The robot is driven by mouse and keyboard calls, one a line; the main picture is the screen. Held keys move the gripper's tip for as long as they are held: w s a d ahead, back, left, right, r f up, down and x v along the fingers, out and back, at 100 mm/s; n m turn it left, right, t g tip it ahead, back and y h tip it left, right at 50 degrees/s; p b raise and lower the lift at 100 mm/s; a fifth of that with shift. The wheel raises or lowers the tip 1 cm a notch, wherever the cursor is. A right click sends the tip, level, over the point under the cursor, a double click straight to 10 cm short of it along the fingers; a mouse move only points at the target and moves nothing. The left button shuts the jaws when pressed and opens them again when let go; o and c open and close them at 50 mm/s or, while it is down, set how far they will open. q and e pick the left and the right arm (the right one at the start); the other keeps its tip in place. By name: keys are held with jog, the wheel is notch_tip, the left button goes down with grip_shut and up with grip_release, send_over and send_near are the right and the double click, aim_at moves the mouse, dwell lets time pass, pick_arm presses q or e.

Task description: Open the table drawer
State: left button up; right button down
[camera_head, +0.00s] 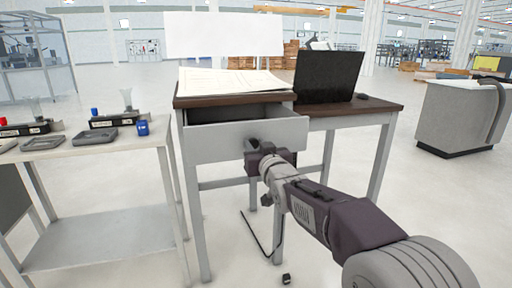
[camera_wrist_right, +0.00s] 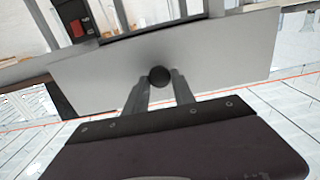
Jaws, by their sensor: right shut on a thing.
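The table drawer (camera_head: 222,140) is grey and stands pulled part way out under the dark table top (camera_head: 235,97); its dark inside shows from above. In the right wrist view, the drawer front (camera_wrist_right: 222,58) fills the middle, with a round dark knob (camera_wrist_right: 159,76) on it. My right gripper (camera_head: 254,145) is at the drawer front, and in the wrist view its two fingers (camera_wrist_right: 160,84) are shut on the knob. In the head view the gripper hides the knob. My left gripper is in neither view.
Papers (camera_head: 230,82) and a black laptop (camera_head: 328,76) lie on the table. A grey cabinet (camera_head: 458,115) stands at the right.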

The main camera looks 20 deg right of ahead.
jog(key=c, duration=1.1)
grip_release()
jog(key=s+p, duration=0.2)
jog(key=s, duration=0.6)
jog(key=s+f+g, duration=0.2)
jog(key=f+g, duration=0.2)
jog(key=f, duration=0.7)
jog(key=s+f+g, duration=0.2)
jog(key=f+g, duration=0.1)
jog(key=f, duration=0.8)
jog(key=s+f+g, duration=0.5)
jog(key=s+f, duration=0.2)
jog(key=s, duration=0.3)
jog(key=s+f+g, duration=0.5)
jog(key=s+f, duration=0.2)
jog(key=s, duration=0.3)
jog(key=shift+m, duration=0.3)
jog(key=r+p, duration=3.7)
jog(key=r, duration=0.1)
jog(key=shift+w+d+p, duration=0.15)
jog(key=shift+w+p, duration=0.05)
jog(key=shift+p, duration=0.2)
